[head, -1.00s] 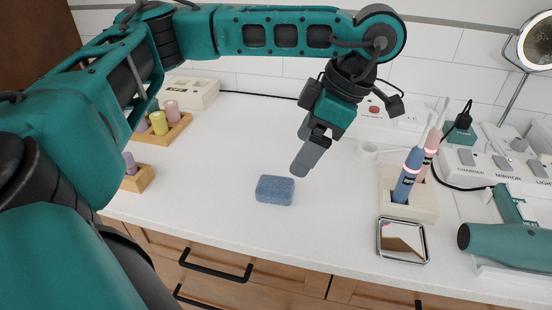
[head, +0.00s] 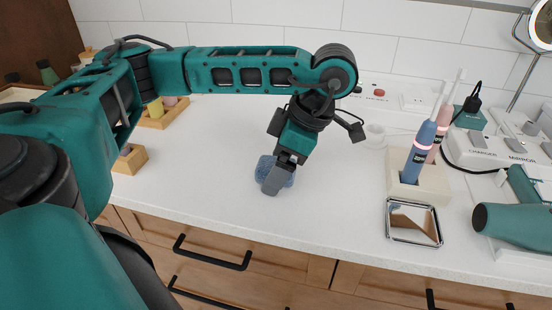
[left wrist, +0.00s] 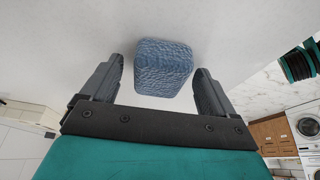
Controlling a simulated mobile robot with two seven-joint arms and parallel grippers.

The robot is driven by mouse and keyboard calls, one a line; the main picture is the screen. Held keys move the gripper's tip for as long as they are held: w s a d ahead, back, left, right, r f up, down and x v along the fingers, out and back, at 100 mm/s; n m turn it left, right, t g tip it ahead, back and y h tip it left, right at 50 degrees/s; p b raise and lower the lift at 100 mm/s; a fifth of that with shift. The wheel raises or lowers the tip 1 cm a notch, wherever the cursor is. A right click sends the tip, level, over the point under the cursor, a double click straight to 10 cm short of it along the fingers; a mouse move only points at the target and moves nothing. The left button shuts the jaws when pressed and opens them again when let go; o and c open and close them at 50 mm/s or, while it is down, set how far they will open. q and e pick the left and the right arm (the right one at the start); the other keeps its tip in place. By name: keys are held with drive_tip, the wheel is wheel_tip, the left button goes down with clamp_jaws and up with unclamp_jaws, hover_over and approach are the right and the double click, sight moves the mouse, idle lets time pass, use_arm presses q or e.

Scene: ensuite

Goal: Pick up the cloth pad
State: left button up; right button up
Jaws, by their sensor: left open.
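The cloth pad (head: 266,168) is a small blue, textured block lying on the white counter, partly hidden in the head view by my left gripper. My left gripper (head: 274,186) points down at it. In the left wrist view the pad (left wrist: 163,67) shows between and slightly beyond the two fingertips of my left gripper (left wrist: 158,75). The fingers are open, with a gap on each side of the pad. My right gripper is in neither view.
A cream holder (head: 418,185) with blue and pink electric toothbrushes stands to the right. A small square mirror (head: 413,222) lies in front of it. A teal hair dryer (head: 510,230) is at far right. A wooden block (head: 130,160) is at left. The counter around the pad is clear.

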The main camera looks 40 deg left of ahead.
use_arm(q)
drive_tip(key=c, duration=1)
drive_tip(key=shift+r, duration=0.1)
drive_tip(key=shift+c, duration=0.2)
wheel_tip(320, 180, up, 20)
drive_tip(key=p, duration=1)
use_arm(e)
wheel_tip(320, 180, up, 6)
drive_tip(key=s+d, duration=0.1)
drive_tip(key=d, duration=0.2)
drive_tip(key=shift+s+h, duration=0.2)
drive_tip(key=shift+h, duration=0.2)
use_arm(q)
drive_tip(key=o, duration=0.5)
drive_tip(key=c, duration=0.4)
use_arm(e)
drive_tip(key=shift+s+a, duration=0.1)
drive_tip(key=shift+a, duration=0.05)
